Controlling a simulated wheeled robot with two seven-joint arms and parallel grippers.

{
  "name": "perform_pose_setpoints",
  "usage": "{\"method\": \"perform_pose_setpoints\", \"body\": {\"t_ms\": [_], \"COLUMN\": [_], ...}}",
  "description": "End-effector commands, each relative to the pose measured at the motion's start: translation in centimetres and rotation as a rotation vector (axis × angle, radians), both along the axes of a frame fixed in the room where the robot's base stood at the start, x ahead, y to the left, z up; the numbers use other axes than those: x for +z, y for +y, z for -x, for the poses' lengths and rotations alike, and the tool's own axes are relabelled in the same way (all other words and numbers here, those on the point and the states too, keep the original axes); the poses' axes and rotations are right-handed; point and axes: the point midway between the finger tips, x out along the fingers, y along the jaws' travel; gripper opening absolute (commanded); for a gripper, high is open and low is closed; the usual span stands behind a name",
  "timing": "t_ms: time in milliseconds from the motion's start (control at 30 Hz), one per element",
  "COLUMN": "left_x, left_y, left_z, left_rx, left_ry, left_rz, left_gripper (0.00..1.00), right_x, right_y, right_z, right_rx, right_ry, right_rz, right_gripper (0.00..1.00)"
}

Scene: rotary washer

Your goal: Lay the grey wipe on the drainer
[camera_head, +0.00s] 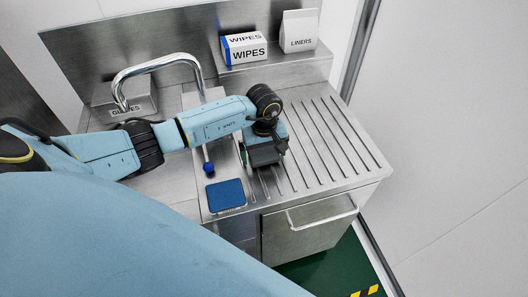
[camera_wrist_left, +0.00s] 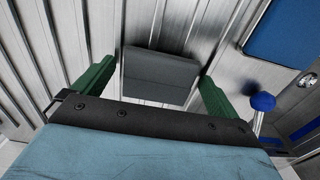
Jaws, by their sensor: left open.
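The grey wipe (camera_wrist_left: 160,74) is a dark grey folded piece with a crease across it. In the left wrist view it lies on the steel at the drainer (camera_head: 330,140), between my left gripper's (camera_wrist_left: 157,80) green fingers. A gap shows on each side of it, so the fingers do not appear to press on it. In the head view my left gripper (camera_head: 263,163) points down over the drainer's left part, low over the ridges. It is open, and it mostly hides the wipe there. My right gripper is not in view.
A blue pad (camera_head: 226,195) lies at the front, left of the drainer. A blue-tipped handle (camera_head: 208,168) stands near it. The tap (camera_head: 155,68) arches behind my left arm. A wipes box (camera_head: 244,49) and a liners box (camera_head: 299,31) stand on the back shelf. The drainer's right part is clear.

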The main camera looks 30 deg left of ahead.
Motion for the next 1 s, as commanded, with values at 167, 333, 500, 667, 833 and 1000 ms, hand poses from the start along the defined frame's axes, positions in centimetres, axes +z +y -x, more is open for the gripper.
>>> {"method": "perform_pose_setpoints", "body": {"t_ms": [167, 333, 500, 667, 833, 1000], "left_x": [1.8, 5.5, 9.0, 11.3, 12.2, 12.3], "left_y": [0.1, 0.1, 0.1, 0.0, 0.0, 0.0], "left_z": [-0.2, -0.2, -0.1, -0.1, 0.0, 0.0], "left_rx": [-0.001, -0.002, -0.001, -0.001, 0.0, 0.0], "left_ry": [-0.006, -0.006, -0.005, -0.003, 0.0, 0.001], "left_rz": [0.0, -0.003, -0.002, 0.0, -0.001, -0.001], "left_gripper": [0.98, 0.98, 0.98, 0.98, 0.98, 0.98], "right_x": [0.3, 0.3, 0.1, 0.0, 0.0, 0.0], "right_y": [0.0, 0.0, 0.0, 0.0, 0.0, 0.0], "right_z": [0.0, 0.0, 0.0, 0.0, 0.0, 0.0], "right_rx": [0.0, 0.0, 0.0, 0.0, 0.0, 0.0], "right_ry": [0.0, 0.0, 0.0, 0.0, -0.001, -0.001], "right_rz": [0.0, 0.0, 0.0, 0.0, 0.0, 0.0], "right_gripper": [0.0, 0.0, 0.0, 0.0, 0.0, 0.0]}}
